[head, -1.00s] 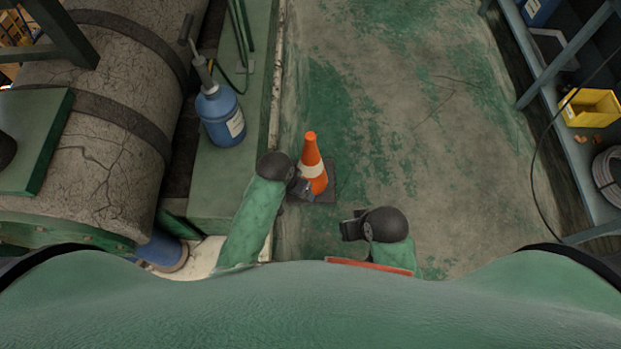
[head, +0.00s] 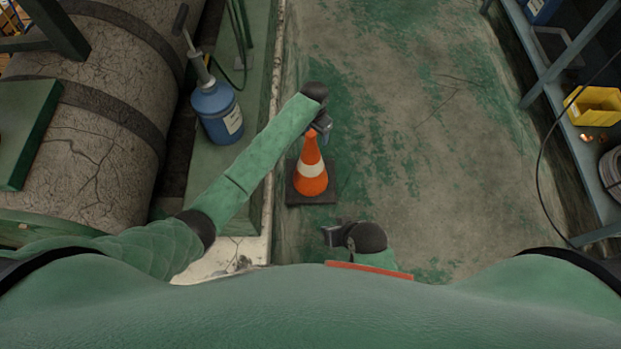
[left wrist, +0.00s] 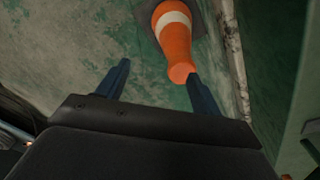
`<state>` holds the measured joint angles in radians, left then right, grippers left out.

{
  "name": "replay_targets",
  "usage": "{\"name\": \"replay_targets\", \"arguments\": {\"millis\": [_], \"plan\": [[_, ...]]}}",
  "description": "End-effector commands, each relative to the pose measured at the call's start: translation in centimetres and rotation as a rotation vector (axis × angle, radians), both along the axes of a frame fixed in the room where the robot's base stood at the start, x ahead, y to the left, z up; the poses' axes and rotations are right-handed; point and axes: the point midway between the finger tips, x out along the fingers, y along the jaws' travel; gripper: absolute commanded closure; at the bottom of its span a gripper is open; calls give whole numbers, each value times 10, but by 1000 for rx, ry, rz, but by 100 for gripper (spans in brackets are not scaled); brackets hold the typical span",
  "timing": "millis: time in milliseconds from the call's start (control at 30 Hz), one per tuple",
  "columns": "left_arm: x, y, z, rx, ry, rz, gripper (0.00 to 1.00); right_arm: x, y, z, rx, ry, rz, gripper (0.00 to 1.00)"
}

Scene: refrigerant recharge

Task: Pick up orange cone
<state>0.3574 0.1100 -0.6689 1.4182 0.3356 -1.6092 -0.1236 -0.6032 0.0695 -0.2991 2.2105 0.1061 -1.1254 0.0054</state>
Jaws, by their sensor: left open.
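The orange cone (head: 312,178) with a white band stands upright on its dark square base on the floor, in the middle of the head view. My left gripper (head: 322,128) is at the cone's tip in the head view and covers part of it. In the left wrist view the cone (left wrist: 176,45) shows at the top, its tip close to the right finger. The left gripper (left wrist: 160,85) is open, with nothing between its fingers. I cannot tell whether a finger touches the cone. My right gripper (head: 328,236) is below the cone in the head view; its jaw state is unclear.
A blue bottle with a pump (head: 218,110) stands on the green ledge to the left, beside a large cracked cylinder (head: 95,150). A shelf with a yellow bin (head: 594,105) is at the right. The floor (head: 430,130) between is clear.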

Motion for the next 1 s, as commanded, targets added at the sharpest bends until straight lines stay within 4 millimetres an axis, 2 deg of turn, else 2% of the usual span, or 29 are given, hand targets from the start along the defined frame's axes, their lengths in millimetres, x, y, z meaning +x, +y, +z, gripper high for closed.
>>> {"name": "replay_targets", "arguments": {"millis": [100, 233, 667, 867, 1000], "plan": [[21, 5, -2, 27, 0, -11, 34, 0, 3, -8, 7, -9, 0, 64], [31, 7, -2, 40, 2, -16, 34, 1, 5, -11, 12, -16, 0, 64], [33, 11, -35, 44, 4, -16, 34, 1, 5, -9, 13, -16, 0, 64], [33, 19, -62, 44, 5, -16, 34, 0, 5, -2, 11, -9, 3, 64], [33, 18, -76, 44, 3, -16, 34, 0, 5, -4, 11, -9, 3, 64]]}}
